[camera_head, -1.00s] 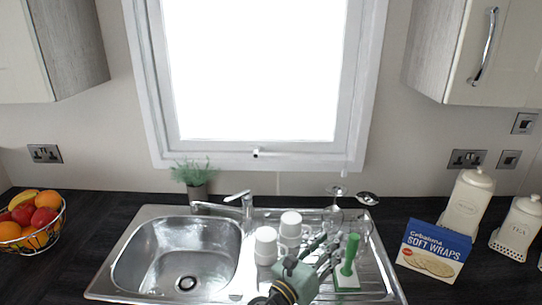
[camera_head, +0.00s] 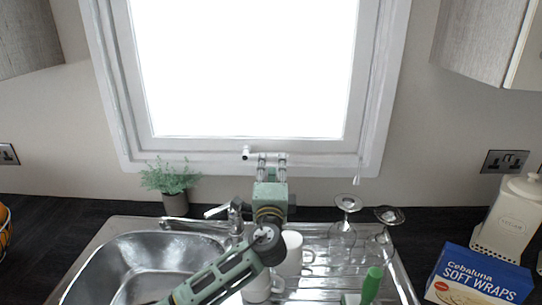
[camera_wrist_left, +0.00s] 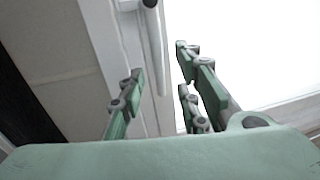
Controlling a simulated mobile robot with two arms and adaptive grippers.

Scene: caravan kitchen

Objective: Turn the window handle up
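The white window handle (camera_head: 246,153) is on the lower frame of the window, with its knob end showing just left of my left gripper. In the left wrist view the handle (camera_wrist_left: 154,45) is a slim white bar lying between the lines of the two fingers. My left gripper (camera_head: 271,158) is open at the lower window frame, its fingers pointing toward the frame and covering part of the handle. In the left wrist view its green fingers (camera_wrist_left: 160,78) are spread apart, and I see no clear contact with the bar. My right gripper is not in view.
Below are the sink (camera_head: 150,262), the tap (camera_head: 232,212), white mugs (camera_head: 290,250) and upturned glasses (camera_head: 344,225). A potted plant (camera_head: 174,185) stands left of my gripper. The wraps box (camera_head: 480,278) and a canister (camera_head: 510,220) are at the right.

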